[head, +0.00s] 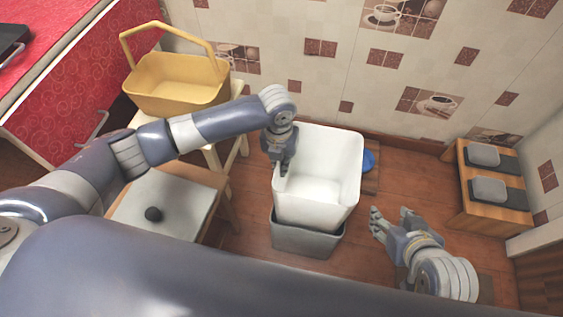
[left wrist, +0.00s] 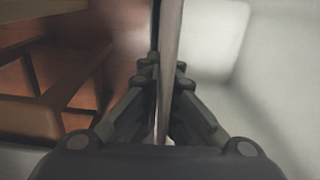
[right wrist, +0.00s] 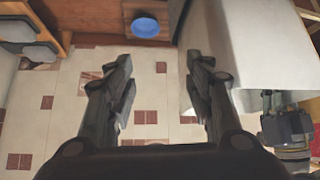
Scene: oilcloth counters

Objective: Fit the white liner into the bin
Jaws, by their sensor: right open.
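The white liner (head: 318,200) is an open-topped tub at the centre of the head view. The grey bin (head: 300,240) is beneath it; the liner covers the bin's mouth, so how deep its base sits is hard to tell. My left gripper (head: 283,165) is shut on the liner's left wall, whose edge (left wrist: 166,60) runs between the fingers in the left wrist view. My right gripper (head: 388,220) is open and empty, right of the liner and apart from it. In the right wrist view the liner (right wrist: 265,45) is beside the right finger.
A yellow basket (head: 175,85) stands on a wooden stand at left, near a box with a pale lid (head: 165,205). A blue bowl (head: 369,160) is behind the liner. A wooden unit (head: 490,215) with grey items stands at right.

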